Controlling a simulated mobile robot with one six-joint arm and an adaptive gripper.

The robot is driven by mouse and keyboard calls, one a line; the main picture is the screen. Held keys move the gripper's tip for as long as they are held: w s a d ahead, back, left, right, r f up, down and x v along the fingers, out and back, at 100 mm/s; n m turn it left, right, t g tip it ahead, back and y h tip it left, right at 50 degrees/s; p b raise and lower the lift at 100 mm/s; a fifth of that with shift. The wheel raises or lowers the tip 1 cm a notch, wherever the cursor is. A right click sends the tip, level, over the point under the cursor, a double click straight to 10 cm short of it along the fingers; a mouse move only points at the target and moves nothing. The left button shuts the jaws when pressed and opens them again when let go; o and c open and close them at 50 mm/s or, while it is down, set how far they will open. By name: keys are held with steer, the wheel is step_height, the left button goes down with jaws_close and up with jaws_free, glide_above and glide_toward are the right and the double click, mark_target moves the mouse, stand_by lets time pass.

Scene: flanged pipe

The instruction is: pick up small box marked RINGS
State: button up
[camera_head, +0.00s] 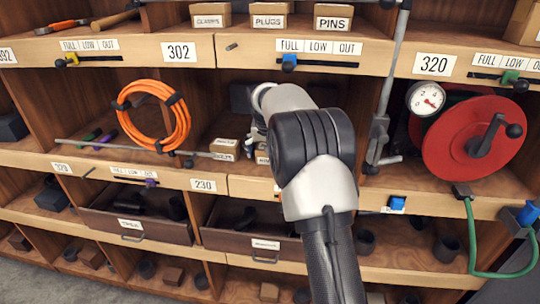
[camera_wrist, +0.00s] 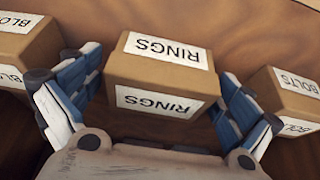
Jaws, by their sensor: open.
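The small brown box marked RINGS (camera_wrist: 160,75) sits in the middle of the wrist view, with white labels on its top and front that appear upside down. My gripper (camera_wrist: 160,100) is open, with one blue-padded finger on each side of the box. Whether the fingers touch the box I cannot tell. In the head view my arm reaches into the middle shelf bay, and its wrist hides my gripper and most of what lies there.
A box marked BOLTS (camera_wrist: 290,100) stands close on the right, and another labelled box (camera_wrist: 25,45) close on the left. In the head view an orange cable coil (camera_head: 153,122) is left of my arm and a red reel (camera_head: 470,140) right. A metal rod (camera_head: 385,100) stands upright nearby.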

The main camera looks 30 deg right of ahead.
steer(key=shift+c, duration=0.3)
steer(key=shift+r, duration=0.1)
steer(key=c, duration=1.3)
